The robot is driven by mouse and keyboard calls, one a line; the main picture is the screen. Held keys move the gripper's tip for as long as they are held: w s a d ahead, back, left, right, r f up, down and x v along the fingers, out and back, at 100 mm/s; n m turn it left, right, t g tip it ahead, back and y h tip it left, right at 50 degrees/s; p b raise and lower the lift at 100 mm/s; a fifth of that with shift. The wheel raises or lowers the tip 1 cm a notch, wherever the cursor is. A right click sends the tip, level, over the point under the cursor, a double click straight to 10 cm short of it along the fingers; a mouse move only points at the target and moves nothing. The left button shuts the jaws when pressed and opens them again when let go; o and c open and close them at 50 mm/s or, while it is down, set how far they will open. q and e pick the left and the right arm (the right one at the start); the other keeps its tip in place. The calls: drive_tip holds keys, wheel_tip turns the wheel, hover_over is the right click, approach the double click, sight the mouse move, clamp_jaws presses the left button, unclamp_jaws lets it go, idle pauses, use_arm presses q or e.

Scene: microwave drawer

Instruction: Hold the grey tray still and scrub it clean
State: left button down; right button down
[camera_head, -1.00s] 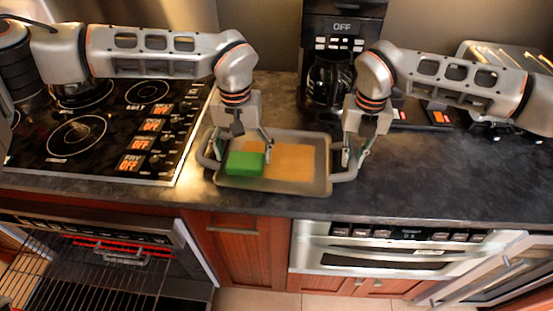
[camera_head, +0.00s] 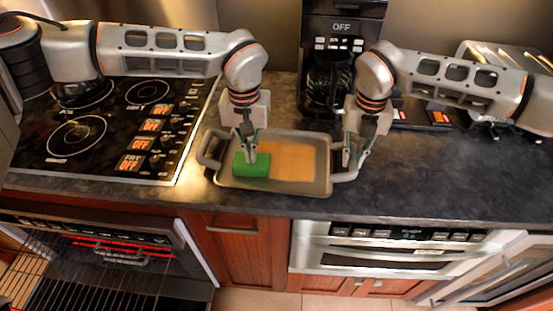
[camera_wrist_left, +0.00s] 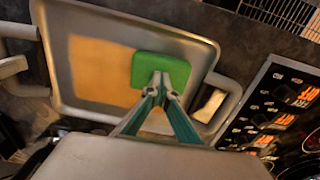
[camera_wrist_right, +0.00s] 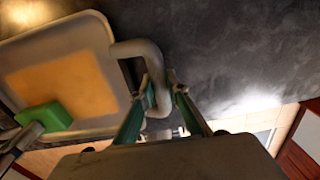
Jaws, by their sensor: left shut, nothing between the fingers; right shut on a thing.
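The grey tray (camera_head: 325,165) lies flat on the dark counter, with an orange-tan patch (camera_head: 292,160) on its inner face. A green block-shaped sponge (camera_head: 255,170) rests in the tray's left part, beside the patch. My left gripper (camera_head: 251,158) is over the sponge with its fingertips together. In the left wrist view the closed tips (camera_wrist_left: 159,84) overlap the sponge (camera_wrist_left: 165,66), and I cannot tell whether they press on it. My right gripper (camera_head: 350,165) is shut on the tray's right handle, which shows between its fingers in the right wrist view (camera_wrist_right: 160,90).
A black cooktop (camera_head: 80,135) is left of the tray and a coffee maker (camera_head: 335,60) stands behind it. An oven at the lower left is open, showing its rack (camera_head: 60,270). The counter right of the tray (camera_head: 450,185) is clear.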

sight(267, 162)
use_arm(q)
drive_tip(key=shift+s+d, duration=0.2)
drive_tip(key=shift+d, duration=1.6)
drive_tip(key=shift+d, duration=0.1)
drive_tip(key=shift+d, duration=1.15)
